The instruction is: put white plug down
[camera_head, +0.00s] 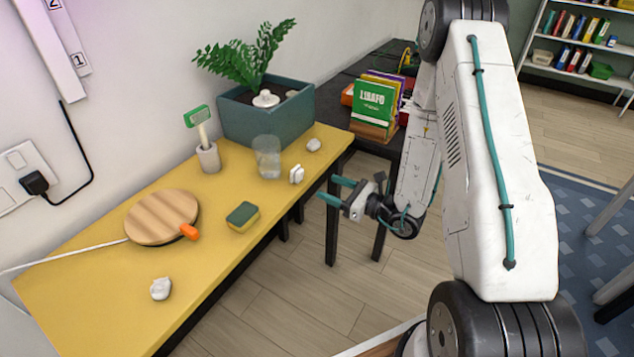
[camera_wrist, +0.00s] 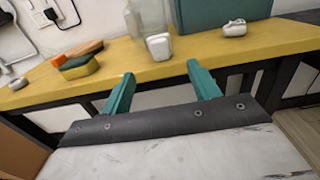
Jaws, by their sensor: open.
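The white plug (camera_head: 297,174) appears to be the small white block standing on the yellow tabletop (camera_head: 95,270) near its front edge. In the wrist view the plug (camera_wrist: 160,47) sits beyond the gap between my fingers, apart from them. My gripper (camera_head: 336,190) is open and empty, just off the table's front edge to the right of the plug. Its two teal fingers (camera_wrist: 160,72) show spread in the wrist view.
A clear glass (camera_head: 267,157) stands just behind the plug. A planter (camera_head: 262,120), a small white item (camera_head: 314,145), a sponge (camera_head: 243,217), a round wooden board (camera_head: 162,216), an orange piece (camera_head: 189,231) and a white lump (camera_head: 160,289) are also there. Tabletop between sponge and plug is clear.

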